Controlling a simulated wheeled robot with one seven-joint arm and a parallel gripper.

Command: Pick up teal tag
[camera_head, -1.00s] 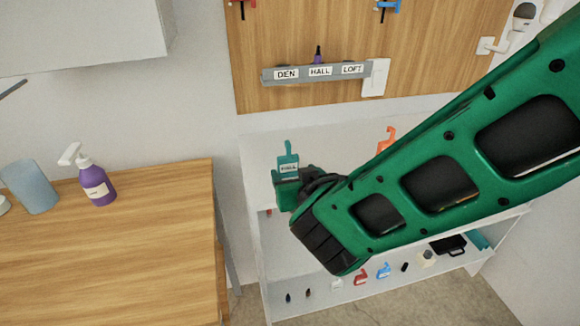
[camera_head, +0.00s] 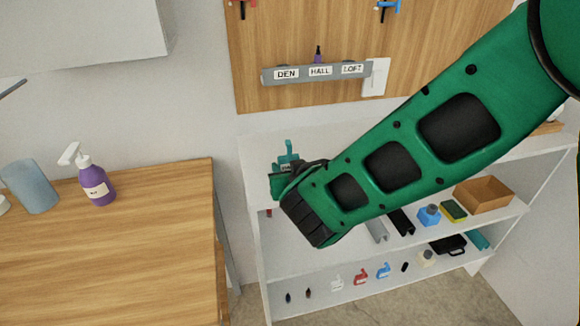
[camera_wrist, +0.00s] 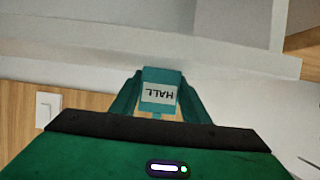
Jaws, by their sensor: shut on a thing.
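The teal tag (camera_head: 287,148) is held up above the top of the white shelf unit, its lower part partly hidden by my gripper (camera_head: 284,178). In the wrist view the tag (camera_wrist: 160,77) sits between the two teal fingers of my gripper (camera_wrist: 160,104). Its white label reads HALL, upside down in that view. The fingers are shut on the tag and it touches nothing else that I can see.
A grey rack (camera_head: 335,73) labelled DEN, HALL and LOFT is on the wooden wall panel, with a purple item above HALL. A wooden table (camera_head: 150,240) with a purple spray bottle (camera_head: 95,185) stands left. The white shelves (camera_head: 275,240) hold a box (camera_head: 483,194) and small items.

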